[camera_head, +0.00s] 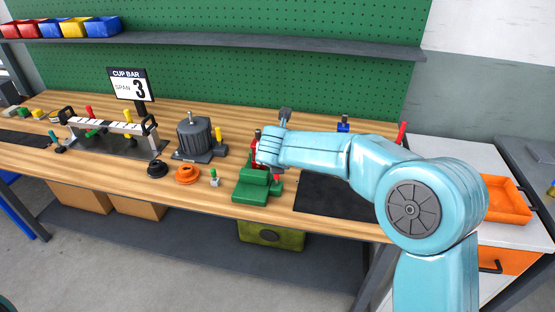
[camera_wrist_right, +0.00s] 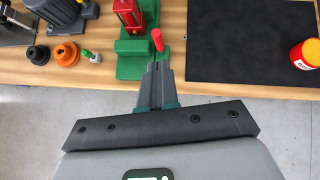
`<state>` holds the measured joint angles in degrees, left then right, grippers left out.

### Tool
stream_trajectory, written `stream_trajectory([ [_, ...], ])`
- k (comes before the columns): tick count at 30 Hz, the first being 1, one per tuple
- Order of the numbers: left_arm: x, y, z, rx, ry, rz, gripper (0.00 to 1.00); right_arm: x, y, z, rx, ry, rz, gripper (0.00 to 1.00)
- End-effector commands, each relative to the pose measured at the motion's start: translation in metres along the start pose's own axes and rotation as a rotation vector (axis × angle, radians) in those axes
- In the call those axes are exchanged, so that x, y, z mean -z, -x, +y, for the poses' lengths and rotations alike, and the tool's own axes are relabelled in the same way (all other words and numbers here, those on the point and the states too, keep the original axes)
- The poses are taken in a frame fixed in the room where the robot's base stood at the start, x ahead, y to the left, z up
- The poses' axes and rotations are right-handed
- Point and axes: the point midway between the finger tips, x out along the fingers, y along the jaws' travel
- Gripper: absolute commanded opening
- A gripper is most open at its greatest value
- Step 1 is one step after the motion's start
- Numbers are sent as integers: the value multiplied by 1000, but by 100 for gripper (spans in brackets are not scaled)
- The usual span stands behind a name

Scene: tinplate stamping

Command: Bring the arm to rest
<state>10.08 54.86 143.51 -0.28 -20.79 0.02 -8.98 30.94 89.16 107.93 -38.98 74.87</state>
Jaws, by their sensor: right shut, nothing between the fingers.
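My right arm (camera_head: 340,152) reaches in from the right over the workbench, with its hand over the green and red press. In the right wrist view my right gripper (camera_wrist_right: 158,68) is shut and empty. Its fingertips appear close to the red lever end (camera_wrist_right: 157,40) of the press; I cannot tell if they touch. The press's green base (camera_head: 251,188) sits on the bench, and its red body (camera_wrist_right: 128,12) shows in the wrist view. In the head view the hand covers part of the press and the fingertips are hard to make out. My left gripper is not in view.
A grey motor-like unit (camera_head: 194,137), an orange ring (camera_head: 187,174) and a black ring (camera_head: 157,169) stand left of the press. A dark mat (camera_head: 325,195) lies right of it. A red and yellow can (camera_wrist_right: 307,54) stands at the mat's right. A shelf (camera_head: 250,41) runs above.

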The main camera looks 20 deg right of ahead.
Motion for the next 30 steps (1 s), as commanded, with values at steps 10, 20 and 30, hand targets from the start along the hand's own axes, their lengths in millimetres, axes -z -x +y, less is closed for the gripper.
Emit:
stream_trajectory([
  [10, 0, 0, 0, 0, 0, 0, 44, 1, 1, 1, 0, 0, 0, 0],
  [20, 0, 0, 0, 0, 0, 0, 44, 94, -71, -47, 113, 130, 174, 0],
  [30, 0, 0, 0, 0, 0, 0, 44, 369, -91, -68, -397, 1626, 317, 0],
])
